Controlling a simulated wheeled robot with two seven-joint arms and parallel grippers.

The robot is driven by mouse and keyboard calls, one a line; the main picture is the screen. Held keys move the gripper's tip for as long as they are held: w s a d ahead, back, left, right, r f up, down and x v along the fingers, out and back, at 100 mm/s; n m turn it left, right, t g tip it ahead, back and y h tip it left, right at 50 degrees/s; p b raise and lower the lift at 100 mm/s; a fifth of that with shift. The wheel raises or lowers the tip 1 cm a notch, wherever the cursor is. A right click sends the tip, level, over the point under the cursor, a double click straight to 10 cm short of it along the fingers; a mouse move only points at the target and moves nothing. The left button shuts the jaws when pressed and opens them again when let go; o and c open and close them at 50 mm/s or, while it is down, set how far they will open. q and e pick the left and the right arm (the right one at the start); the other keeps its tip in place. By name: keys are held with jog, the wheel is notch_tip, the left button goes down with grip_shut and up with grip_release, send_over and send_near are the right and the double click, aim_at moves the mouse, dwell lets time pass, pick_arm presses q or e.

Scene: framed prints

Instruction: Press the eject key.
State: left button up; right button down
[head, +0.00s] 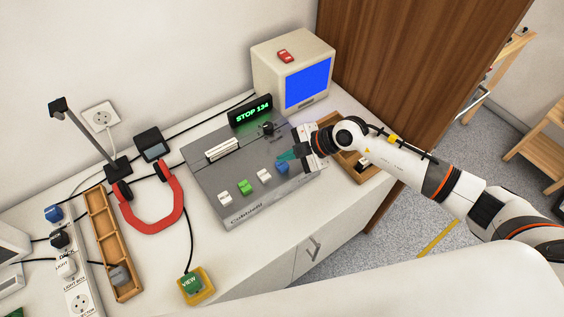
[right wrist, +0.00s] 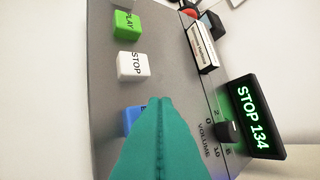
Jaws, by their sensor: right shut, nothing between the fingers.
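A grey tape deck (head: 215,180) lies on the white counter with a row of keys along its front: a white key (head: 225,198), a green key (head: 243,187), a white key (head: 264,176) and a blue key (head: 282,167). In the right wrist view the green key (right wrist: 124,24) reads PLAY and the white key beside it (right wrist: 133,65) reads STOP. The blue key (right wrist: 132,118) is partly hidden by my fingers, its label unreadable. My right gripper (head: 286,156), with teal fingers (right wrist: 162,105), is shut and empty just beside the blue key. I cannot tell whether they touch. My left gripper is out of view.
A lit display (head: 250,112) reading STOP 134 stands at the deck's back, near a black volume knob (right wrist: 228,131). A monitor (head: 307,84) stands behind. Red headphones (head: 150,224), a wooden tray (head: 98,222) and a yellow box with a green VIEW button (head: 193,284) are to the left.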

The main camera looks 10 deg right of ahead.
aim_at(287, 165)
jog(key=shift+f, duration=0.1)
dwell(0.7)
jog(key=shift+f, duration=0.35)
jog(key=shift+f, duration=0.85)
dwell(0.8)
dwell(0.4)
jog(key=shift+r+p, duration=1.3)
jog(key=shift+p, duration=0.05)
notch_tip(287, 165, up, 5)
jog(key=p, duration=0.6)
